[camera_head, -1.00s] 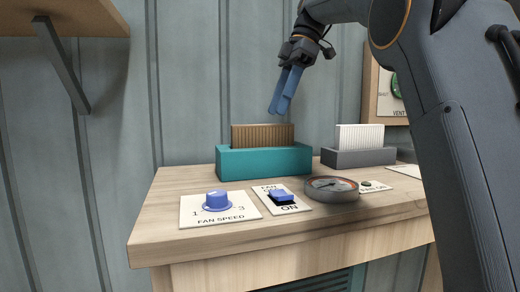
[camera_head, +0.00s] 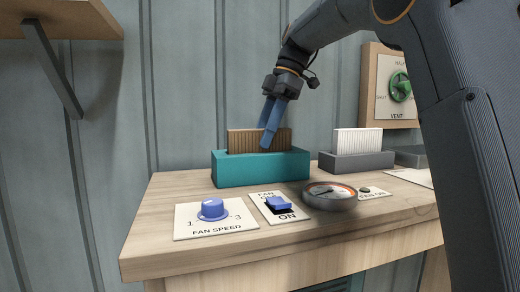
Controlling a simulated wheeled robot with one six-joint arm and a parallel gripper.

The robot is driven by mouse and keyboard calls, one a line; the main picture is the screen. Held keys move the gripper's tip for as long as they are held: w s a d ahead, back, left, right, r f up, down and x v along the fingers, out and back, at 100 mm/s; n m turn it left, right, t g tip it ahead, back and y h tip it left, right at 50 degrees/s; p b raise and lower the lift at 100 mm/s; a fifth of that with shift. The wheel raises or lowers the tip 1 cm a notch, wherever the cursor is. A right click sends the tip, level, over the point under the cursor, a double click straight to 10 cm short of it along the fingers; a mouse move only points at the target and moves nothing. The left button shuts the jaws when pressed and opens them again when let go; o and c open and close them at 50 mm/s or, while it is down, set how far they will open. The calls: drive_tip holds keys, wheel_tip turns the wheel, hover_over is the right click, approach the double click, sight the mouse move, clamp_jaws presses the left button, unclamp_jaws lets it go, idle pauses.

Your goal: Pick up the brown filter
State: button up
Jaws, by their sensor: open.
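The brown filter (camera_head: 243,141) is a ribbed upright panel standing in a teal holder (camera_head: 240,168) on the wooden table. Its lower part is hidden inside the holder.
A white filter (camera_head: 359,141) stands in a grey holder (camera_head: 355,161) to the right. A fan speed knob (camera_head: 212,209), a blue switch (camera_head: 279,204) and a round gauge (camera_head: 329,195) sit at the front. A green vent valve (camera_head: 400,87) is on the wall. A shelf (camera_head: 75,20) hangs upper left.

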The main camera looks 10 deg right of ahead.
clamp_jaws()
drive_tip(key=shift+r, duration=0.1)
idle(0.3)
